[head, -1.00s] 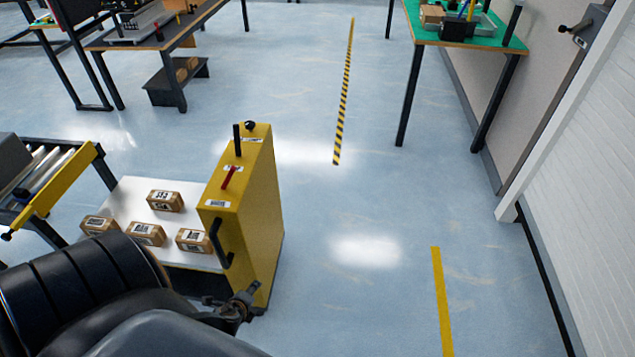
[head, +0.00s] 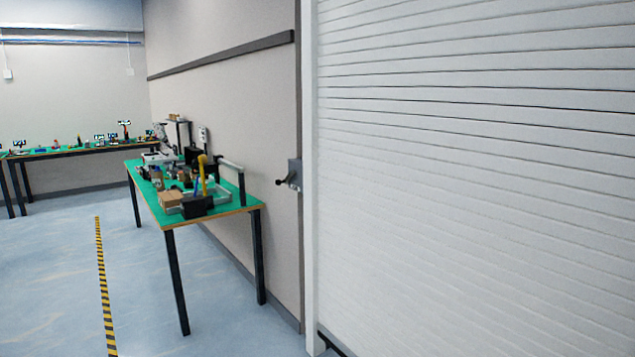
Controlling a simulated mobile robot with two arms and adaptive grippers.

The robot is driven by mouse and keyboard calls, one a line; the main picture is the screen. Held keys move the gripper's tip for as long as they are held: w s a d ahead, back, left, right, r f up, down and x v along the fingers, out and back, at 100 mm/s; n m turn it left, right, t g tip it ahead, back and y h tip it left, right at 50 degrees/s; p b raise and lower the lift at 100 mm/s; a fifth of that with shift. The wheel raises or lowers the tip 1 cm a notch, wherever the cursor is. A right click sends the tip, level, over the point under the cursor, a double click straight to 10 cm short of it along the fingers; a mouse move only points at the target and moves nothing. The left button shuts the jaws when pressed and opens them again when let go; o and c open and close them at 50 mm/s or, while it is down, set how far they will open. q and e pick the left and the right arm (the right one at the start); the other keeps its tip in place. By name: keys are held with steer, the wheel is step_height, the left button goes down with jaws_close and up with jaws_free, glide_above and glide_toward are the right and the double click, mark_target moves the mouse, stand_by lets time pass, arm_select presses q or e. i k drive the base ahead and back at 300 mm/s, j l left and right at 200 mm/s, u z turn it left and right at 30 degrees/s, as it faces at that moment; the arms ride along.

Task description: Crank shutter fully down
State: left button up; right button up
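A white slatted roller shutter (head: 480,180) fills the right side of the head view. Its slats run from the top of the view down to near the floor; its full bottom edge is not clear in view. A small grey crank box (head: 295,174) with a dark handle (head: 284,182) is fixed on the wall post just left of the shutter's white frame. Neither of my grippers shows in this view, so their state and distance from the crank are hidden.
A green-topped workbench (head: 235,208) with boxes and tools stands along the wall left of the crank. Another bench (head: 80,149) is at the far wall. Black-yellow floor tape (head: 103,290) runs along the open blue floor.

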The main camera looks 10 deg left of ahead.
mark_target(290, 176)
steer(key=i+j+z, duration=0.15)
steer(key=i+j, duration=0.15)
steer(key=i+j+z, duration=0.2)
steer(key=j, duration=0.25)
steer(key=i+j+z, duration=0.15)
steer(key=i+j, duration=0.2)
steer(key=i+j+z, duration=0.15)
steer(key=j, duration=0.35)
steer(key=i, duration=0.1)
